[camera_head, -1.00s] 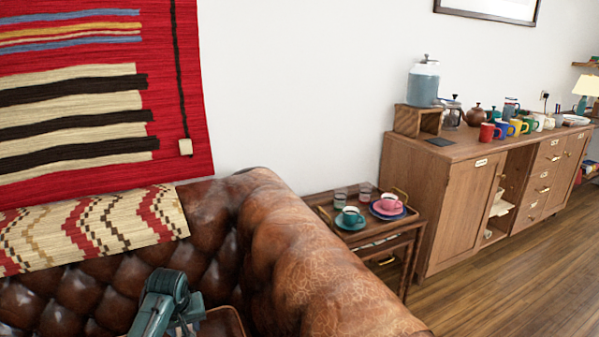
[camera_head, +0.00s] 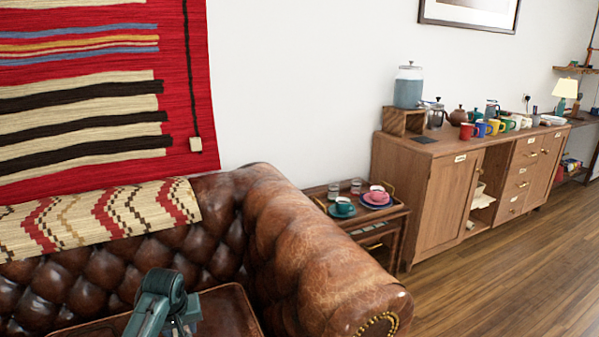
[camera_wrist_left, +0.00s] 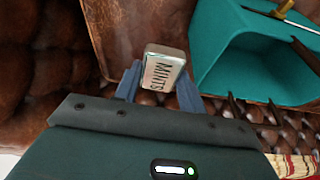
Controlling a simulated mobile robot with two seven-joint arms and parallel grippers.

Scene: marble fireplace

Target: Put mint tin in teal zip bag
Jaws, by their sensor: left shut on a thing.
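In the left wrist view, my left gripper (camera_wrist_left: 160,84) is shut on a small pale metal mint tin (camera_wrist_left: 164,68) marked "MINTS", held between its two blue fingers. The teal zip bag (camera_wrist_left: 222,42) is at the upper right of that view, right beside the tin. Its mouth is open and its inside shows, with a brass zip part at its top edge. The tin is outside the bag. In the head view my left arm shows at the bottom; the tin and bag cannot be made out there. My right gripper is not in view.
A patterned throw (camera_head: 100,215) covers the sofa back. A side table (camera_head: 385,228) with cups and a wooden sideboard (camera_head: 440,200) stand right. Open wooden floor lies at lower right.

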